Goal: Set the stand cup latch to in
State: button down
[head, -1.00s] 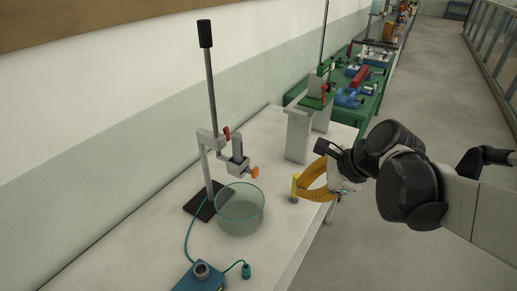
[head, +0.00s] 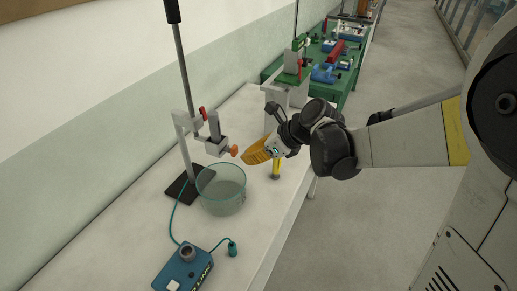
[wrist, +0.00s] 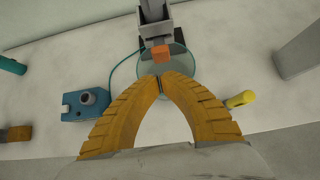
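An orange block-shaped piece (head: 234,151) sticks out of the clamp's end, and a red piece (head: 203,113) sits higher up. I cannot tell which is the latch. A clear glass cup (head: 222,190) stands beside the base, below the clamp. My gripper (head: 247,157) is just right of the orange piece, apart from it. In the wrist view its yellow fingers (wrist: 160,80) meet at the tips, empty, with the orange piece (wrist: 160,54) just beyond.
A blue box (head: 184,268) with a cable and a teal plug (head: 233,249) are at the front. A grey block (wrist: 300,52) is at the right. Green tables (head: 325,68) lie beyond.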

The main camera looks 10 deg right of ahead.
aim_at(230, 149)
jog(key=shift+w+a, duration=0.6)
jog(key=shift+a, duration=0.2)
